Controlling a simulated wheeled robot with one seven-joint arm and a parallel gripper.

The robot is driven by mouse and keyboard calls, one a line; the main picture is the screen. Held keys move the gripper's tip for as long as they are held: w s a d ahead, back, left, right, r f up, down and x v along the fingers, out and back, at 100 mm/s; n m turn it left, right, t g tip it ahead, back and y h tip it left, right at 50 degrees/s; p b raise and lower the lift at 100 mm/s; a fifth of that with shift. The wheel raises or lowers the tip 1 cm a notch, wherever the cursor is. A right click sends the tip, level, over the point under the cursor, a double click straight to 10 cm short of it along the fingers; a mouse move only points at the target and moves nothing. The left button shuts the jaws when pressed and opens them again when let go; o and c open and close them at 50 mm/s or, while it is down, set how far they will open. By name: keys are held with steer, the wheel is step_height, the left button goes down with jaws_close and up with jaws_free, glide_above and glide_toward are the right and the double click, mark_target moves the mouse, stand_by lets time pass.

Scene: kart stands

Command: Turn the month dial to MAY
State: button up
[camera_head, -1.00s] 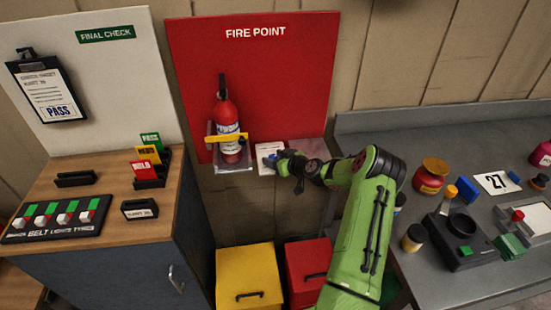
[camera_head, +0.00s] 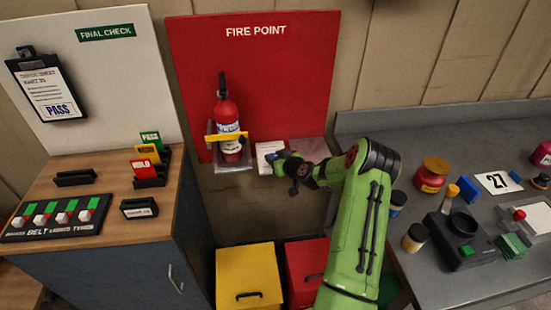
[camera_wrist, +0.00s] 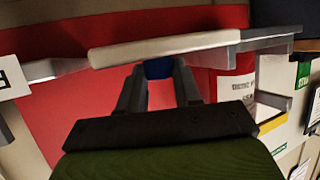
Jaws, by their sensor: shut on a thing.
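The month dial's white plate (camera_head: 265,150) is low on the red fire point board, right of the extinguisher. In the wrist view the plate (camera_wrist: 200,45) is nearly edge-on, so its month marks cannot be read. My gripper (camera_head: 284,160) reaches the plate from the right. In the wrist view its two fingers (camera_wrist: 160,80) are closed around a blue knob (camera_wrist: 158,68) at the plate's face. The knob is mostly hidden between the fingers, and which month it points to cannot be told.
A red fire extinguisher (camera_head: 228,118) sits in its bracket just left of the dial. A yellow bin (camera_head: 246,270) and a red bin (camera_head: 305,262) stand below. A cluttered grey bench (camera_head: 400,130) is at right, a wooden cabinet (camera_head: 100,185) at left.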

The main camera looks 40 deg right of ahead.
steer(key=o, duration=1)
steer(key=shift+o, duration=0.2)
steer(key=d+v, duration=0.1)
steer(key=v, duration=1.4)
steer(key=shift+s+a+b, duration=0.35)
steer(key=shift+a+b, duration=0.1)
steer(key=shift+a, duration=0.1)
steer(key=shift+r, duration=0.1)
